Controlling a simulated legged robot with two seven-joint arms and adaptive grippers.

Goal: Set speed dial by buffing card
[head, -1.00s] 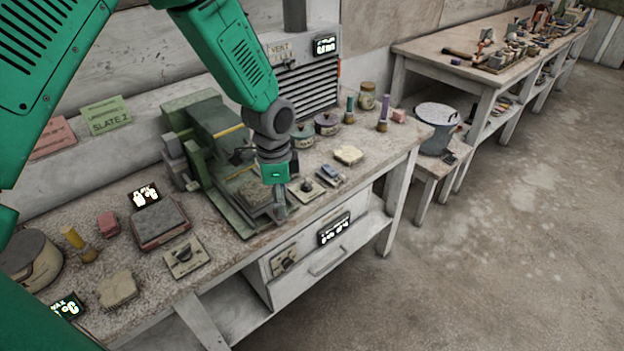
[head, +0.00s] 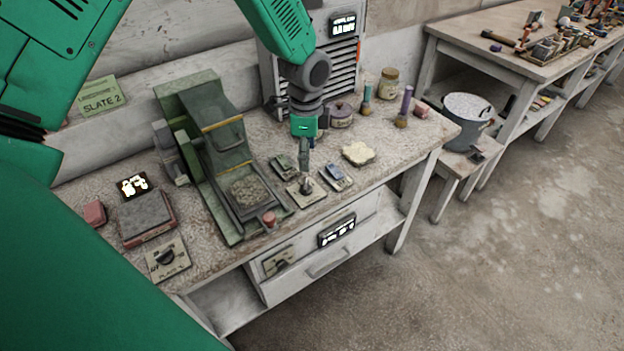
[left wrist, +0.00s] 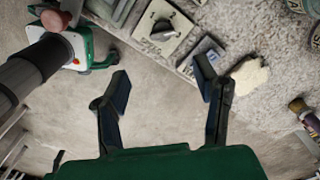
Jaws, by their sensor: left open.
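A pale plate with a dial knob (head: 306,193) lies on the bench under my left gripper (head: 305,180). In the left wrist view this plate (left wrist: 176,44) and its grey knob show past the fingertips. My left gripper (left wrist: 160,85) is open there, with nothing between its fingers. In the head view the fingers partly cover the knob; I cannot tell whether they touch it. Another dial plate (head: 167,259) lies at the front left, and one dial (head: 278,262) is on the drawer unit. A green card (head: 101,96) reading "SLATE 2" is on the wall; its upper line is unreadable.
A green machine (head: 210,125) with a pink-topped handle (head: 269,219) stands left of the gripper. A blue block on a plate (head: 335,176), a cream lump (head: 358,153), jars and brushes stand to the right. A lit display (head: 344,26) is above.

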